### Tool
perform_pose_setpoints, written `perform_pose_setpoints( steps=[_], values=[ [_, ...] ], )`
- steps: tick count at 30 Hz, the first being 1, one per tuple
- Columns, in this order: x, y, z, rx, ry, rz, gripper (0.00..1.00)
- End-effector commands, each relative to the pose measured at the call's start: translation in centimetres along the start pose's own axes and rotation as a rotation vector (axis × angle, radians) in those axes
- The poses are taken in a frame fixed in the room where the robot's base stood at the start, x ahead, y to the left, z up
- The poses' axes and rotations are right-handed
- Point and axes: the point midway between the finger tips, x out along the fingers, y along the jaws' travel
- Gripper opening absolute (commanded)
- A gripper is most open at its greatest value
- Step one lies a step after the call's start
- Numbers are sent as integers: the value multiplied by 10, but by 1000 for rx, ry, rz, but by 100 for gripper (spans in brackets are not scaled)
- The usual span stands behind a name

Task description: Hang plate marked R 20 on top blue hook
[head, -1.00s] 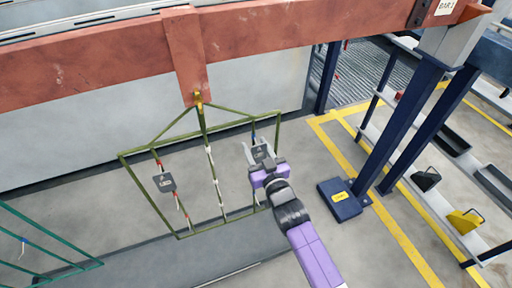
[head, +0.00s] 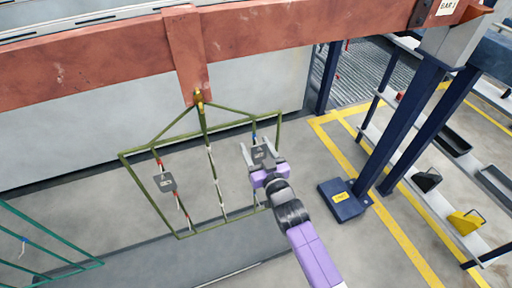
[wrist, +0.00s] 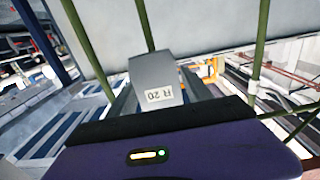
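The grey plate marked R 20 (wrist: 155,78) shows its label upside down in the wrist view. In the head view it (head: 263,153) is at the right bar of the green hanging frame (head: 228,219), just below the top blue hook (head: 254,138). My gripper (head: 260,152) is around the plate, with one finger on each side. The fingers look spread, with a small gap beside the plate. The contact between plate and hook is too small to make out.
A second grey plate (head: 165,182) hangs on the frame's left bar. The frame hangs from a red beam (head: 110,68). Shelves with a yellow piece (head: 467,223) are at far right.

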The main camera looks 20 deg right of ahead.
Motion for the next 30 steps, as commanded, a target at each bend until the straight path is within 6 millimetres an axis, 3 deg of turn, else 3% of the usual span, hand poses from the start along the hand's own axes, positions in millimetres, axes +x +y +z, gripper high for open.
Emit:
perform_pose_setpoints(
  steps=[14, 30],
  values=[
    [-6, 1, 4, -1, -2, 1, 70],
    [-72, 0, 0, 0, -1, 0, 70]
  ],
)
